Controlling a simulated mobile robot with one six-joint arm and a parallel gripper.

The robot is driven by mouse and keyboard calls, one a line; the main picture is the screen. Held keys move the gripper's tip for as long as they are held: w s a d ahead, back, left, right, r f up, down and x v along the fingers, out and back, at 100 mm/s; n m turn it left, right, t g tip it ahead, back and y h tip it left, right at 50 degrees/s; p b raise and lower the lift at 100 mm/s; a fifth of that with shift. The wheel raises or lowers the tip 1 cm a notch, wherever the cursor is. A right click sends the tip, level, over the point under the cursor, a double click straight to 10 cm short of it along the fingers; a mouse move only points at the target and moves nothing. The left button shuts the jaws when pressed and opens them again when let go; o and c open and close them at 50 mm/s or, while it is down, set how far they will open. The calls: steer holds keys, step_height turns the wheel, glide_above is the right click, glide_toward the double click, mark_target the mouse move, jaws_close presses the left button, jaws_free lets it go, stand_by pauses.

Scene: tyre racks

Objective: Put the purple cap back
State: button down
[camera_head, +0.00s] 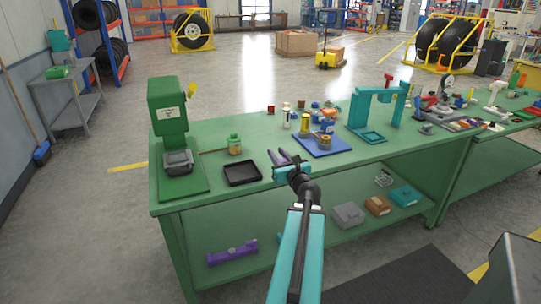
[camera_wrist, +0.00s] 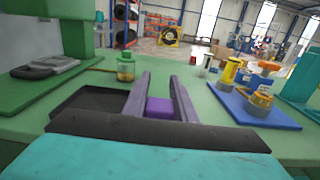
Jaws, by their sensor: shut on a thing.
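My gripper (camera_head: 280,156) reaches over the front part of the green workbench, with its two dark purple-grey fingers pointing away from me. In the wrist view, my gripper (camera_wrist: 160,90) is shut on the purple cap (camera_wrist: 160,107), which sits between the fingers near their base. The cap cannot be made out clearly in the head view. I cannot tell which container the cap belongs to.
A black tray (camera_head: 257,178) lies left of my gripper. Behind it stands an amber jar with a green top (camera_head: 234,144). A green machine (camera_head: 167,110) stands at the bench's left end. A teal frame (camera_head: 378,112) stands farther right. Small containers (camera_head: 286,117) stand behind the blue tray.

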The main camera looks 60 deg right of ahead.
steer(key=shift+s+d+f+b+x, duration=0.15)
steer(key=shift+d+b+x, duration=0.05)
steer(key=shift+x, duration=1.65)
steer(key=shift+s+d+f+b+x, duration=0.15)
steer(key=shift+d+f+b+x, duration=0.05)
steer(key=shift+x, duration=1.6)
steer(key=shift+s+d+f+b+x, duration=0.15)
steer(key=shift+d+b+x, duration=0.05)
steer(key=shift+x, duration=1.65)
steer(key=shift+w+d, duration=0.3)
steer(key=shift+d, duration=0.05)
steer(key=shift+f, duration=1.8)
steer(key=shift+f+b, duration=0.6)
steer(key=shift+b, duration=0.05)
steer(key=c, duration=1.5)
jaws_free()
